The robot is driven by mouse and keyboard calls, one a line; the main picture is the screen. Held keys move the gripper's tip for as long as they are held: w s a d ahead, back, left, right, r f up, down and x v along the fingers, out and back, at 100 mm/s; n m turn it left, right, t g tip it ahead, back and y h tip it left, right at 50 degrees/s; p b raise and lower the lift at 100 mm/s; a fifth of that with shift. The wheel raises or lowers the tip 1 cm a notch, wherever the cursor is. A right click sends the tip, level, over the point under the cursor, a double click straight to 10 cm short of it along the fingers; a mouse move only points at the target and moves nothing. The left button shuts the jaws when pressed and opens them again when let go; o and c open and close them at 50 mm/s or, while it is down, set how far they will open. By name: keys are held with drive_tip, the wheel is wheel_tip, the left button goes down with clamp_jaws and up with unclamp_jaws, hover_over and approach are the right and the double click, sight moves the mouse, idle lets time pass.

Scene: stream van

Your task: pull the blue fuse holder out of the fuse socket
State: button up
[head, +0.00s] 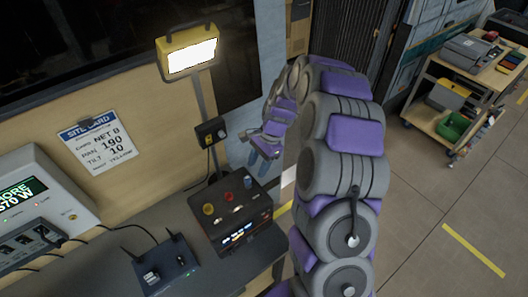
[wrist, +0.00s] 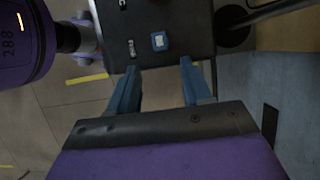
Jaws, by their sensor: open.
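The blue fuse holder (head: 248,181) stands at the right end of a row on top of a dark box (head: 222,236), beside a red one and a yellow one. In the wrist view it is a small blue square with a pale centre (wrist: 159,41). Its socket is hidden beneath it, on the box's dark face (wrist: 175,14). My gripper (head: 258,160) is just behind and right of the blue holder in the head view. In the wrist view its two blue fingers (wrist: 161,68) are apart and empty, with the holder beyond the tips, roughly between them.
A lamp (head: 188,54) on a post stands behind the box, with a small black unit (head: 211,131) on it. A router-like box (head: 166,265) with antennas is to the left on the desk. A cart (head: 462,85) stands far right; floor between is clear.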

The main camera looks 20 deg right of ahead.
sight(249, 176)
drive_tip(key=a+f, duration=0.2)
drive_tip(key=a, duration=0.1)
drive_tip(key=a+f, duration=0.1)
drive_tip(key=a, duration=0.1)
drive_tip(key=shift+s+a+f, duration=0.1)
drive_tip(key=shift+s+f, duration=0.25)
drive_tip(key=shift+f, duration=0.2)
drive_tip(key=d, duration=0.2)
drive_tip(key=shift+d, duration=0.55)
drive_tip(key=shift+c, duration=1.2)
drive_tip(key=a, duration=0.2)
drive_tip(key=shift+a, duration=0.3)
drive_tip(key=c, duration=0.4)
clamp_jaws()
drive_tip(key=shift+d, duration=0.7)
drive_tip(key=shift+c, duration=0.3)
unclamp_jaws()
drive_tip(key=shift+a, duration=0.1)
clamp_jaws()
